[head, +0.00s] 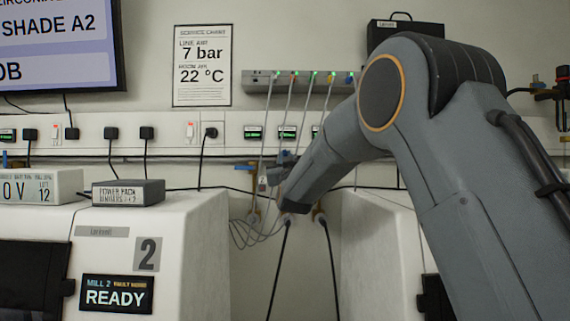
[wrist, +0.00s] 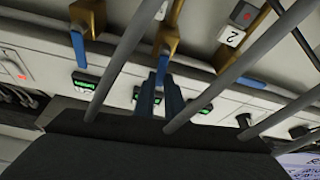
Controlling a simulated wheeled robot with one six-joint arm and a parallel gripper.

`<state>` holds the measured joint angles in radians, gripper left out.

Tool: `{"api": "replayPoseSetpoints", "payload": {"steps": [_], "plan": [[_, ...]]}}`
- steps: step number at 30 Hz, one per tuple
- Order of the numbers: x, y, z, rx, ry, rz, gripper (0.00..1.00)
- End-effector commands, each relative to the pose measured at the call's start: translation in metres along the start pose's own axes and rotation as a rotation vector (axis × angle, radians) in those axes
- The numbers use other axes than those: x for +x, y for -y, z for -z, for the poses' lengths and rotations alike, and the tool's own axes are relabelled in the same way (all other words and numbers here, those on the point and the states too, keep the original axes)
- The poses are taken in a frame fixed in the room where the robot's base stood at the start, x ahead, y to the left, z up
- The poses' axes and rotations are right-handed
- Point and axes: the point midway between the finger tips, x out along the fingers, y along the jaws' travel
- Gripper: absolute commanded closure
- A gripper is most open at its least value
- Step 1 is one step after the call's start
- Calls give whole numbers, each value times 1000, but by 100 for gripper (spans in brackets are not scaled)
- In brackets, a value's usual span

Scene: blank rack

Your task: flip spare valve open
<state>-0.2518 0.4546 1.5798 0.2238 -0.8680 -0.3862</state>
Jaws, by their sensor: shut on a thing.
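In the wrist view, several brass valves with blue levers hang along a wall pipe. My gripper (wrist: 160,98) has its two dark fingers closed around the end of the blue lever (wrist: 162,66) of the middle brass valve (wrist: 170,38). Another valve (wrist: 88,15) with a blue lever (wrist: 79,47) is to its left, and a third valve (wrist: 240,50) is to its right. In the head view my gripper (head: 283,165) is at the wall pipe between the two white machines. I cannot read which valve is marked spare.
Thin grey hoses (head: 283,115) hang from a manifold (head: 262,83) and pass close to my gripper. White machines stand left (head: 190,240) and right (head: 375,240) of the gap. Black cables (head: 279,262) run down there. A small box (head: 128,192) sits on the left machine.

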Motion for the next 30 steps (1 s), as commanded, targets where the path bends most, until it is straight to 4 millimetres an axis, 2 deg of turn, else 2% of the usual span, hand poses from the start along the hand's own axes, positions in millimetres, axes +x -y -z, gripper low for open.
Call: {"api": "replayPoseSetpoints", "payload": {"steps": [9,19,20,23,30], "plan": [[0,-5,-1,152,-3,-62,100],[0,-6,0,162,-2,-66,100],[0,-6,0,162,-2,-66,86],[0,-6,0,161,-2,-66,70],[0,-6,0,160,-2,-66,70]]}}
